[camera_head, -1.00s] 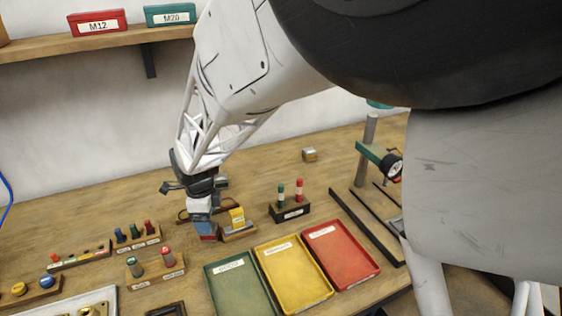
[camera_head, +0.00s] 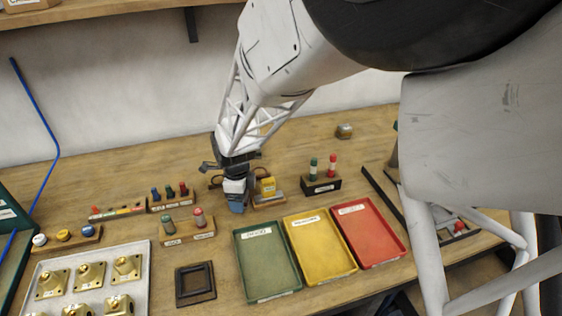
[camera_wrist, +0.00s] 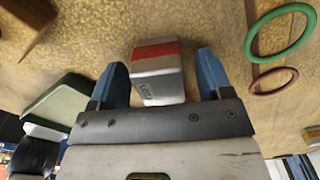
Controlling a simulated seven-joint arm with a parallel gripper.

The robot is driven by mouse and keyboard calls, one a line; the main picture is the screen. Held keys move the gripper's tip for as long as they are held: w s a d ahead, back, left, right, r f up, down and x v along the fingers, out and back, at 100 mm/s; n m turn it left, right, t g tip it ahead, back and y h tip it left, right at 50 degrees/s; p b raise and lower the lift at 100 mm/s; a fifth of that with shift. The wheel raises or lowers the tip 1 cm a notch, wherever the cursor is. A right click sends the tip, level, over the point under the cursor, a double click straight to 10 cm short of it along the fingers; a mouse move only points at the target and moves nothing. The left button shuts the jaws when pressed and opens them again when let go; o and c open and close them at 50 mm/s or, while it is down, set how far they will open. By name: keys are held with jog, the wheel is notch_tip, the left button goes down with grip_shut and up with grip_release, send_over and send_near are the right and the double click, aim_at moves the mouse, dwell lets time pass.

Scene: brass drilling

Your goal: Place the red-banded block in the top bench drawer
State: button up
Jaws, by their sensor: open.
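The red-banded block (camera_wrist: 157,70) is light grey with a red band across its far end and faint lettering. It sits on the wooden bench top between the two blue fingertips in the wrist view. My gripper (camera_wrist: 161,76) is open, with one finger on each side of the block and a visible gap at each. In the head view my gripper (camera_head: 236,204) is down near the bench top, left of a yellow block on a wooden stand (camera_head: 267,187). The red-banded block is hidden there behind the fingers. I cannot make out the top bench drawer in either view.
Green (camera_head: 266,265), yellow (camera_head: 320,249) and red (camera_head: 368,233) trays lie right of my gripper, toward the front. A rack with green and red pegs (camera_head: 322,186) stands to the right. A metal tray of brass parts (camera_head: 95,283) is at front left.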

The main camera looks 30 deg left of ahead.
jog(key=shift+f, duration=0.4)
jog(key=shift+r, duration=0.1)
grip_shut()
dwell(0.4)
